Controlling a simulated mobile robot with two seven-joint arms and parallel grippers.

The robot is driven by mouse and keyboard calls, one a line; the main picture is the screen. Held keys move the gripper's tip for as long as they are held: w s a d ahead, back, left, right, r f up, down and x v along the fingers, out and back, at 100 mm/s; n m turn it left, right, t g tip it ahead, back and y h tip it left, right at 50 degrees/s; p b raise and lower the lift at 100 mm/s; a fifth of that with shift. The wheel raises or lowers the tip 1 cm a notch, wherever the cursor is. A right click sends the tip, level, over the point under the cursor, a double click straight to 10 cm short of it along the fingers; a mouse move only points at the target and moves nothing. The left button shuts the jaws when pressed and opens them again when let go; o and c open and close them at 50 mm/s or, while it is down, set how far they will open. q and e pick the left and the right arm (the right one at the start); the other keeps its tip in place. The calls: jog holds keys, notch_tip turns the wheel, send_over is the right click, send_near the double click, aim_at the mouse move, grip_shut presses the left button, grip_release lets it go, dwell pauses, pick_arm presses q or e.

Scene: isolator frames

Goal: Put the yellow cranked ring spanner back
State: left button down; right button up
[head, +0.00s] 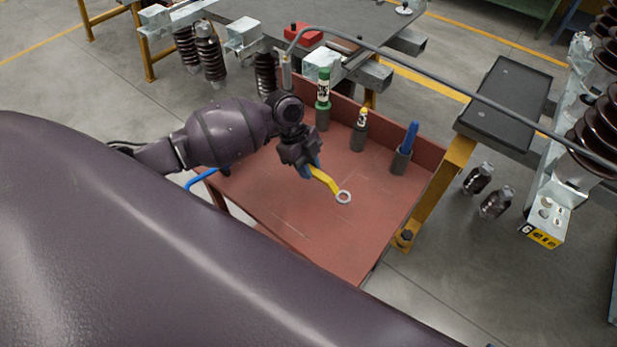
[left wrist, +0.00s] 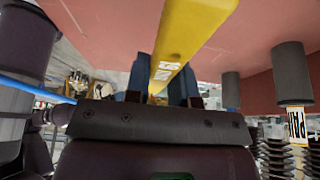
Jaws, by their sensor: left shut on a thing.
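The yellow cranked ring spanner (head: 325,180) is in my left gripper (head: 309,169), above the red tabletop (head: 270,200). Its grey ring end (head: 343,197) points to the lower right in the head view. In the left wrist view, the yellow shank (left wrist: 190,28) with white label marks runs up from between the blue fingers of my left gripper (left wrist: 163,78). The fingers are shut on it. The spanner's other end is hidden by the gripper. Faint white outlines (head: 372,182) lie on the tabletop. My right gripper is not in view.
A raised red rim (head: 428,150) edges that side. The front and middle are clear.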

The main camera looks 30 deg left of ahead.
pick_arm(q)
jog(key=shift+f, duration=2.35)
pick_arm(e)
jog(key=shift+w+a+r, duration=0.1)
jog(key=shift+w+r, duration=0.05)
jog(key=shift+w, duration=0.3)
pick_arm(q)
jog(key=shift+f+b, duration=0.1)
jog(key=shift+b, duration=0.2)
jog(key=c, duration=1.3)
grip_release()
jog(key=shift+o, duration=1.6)
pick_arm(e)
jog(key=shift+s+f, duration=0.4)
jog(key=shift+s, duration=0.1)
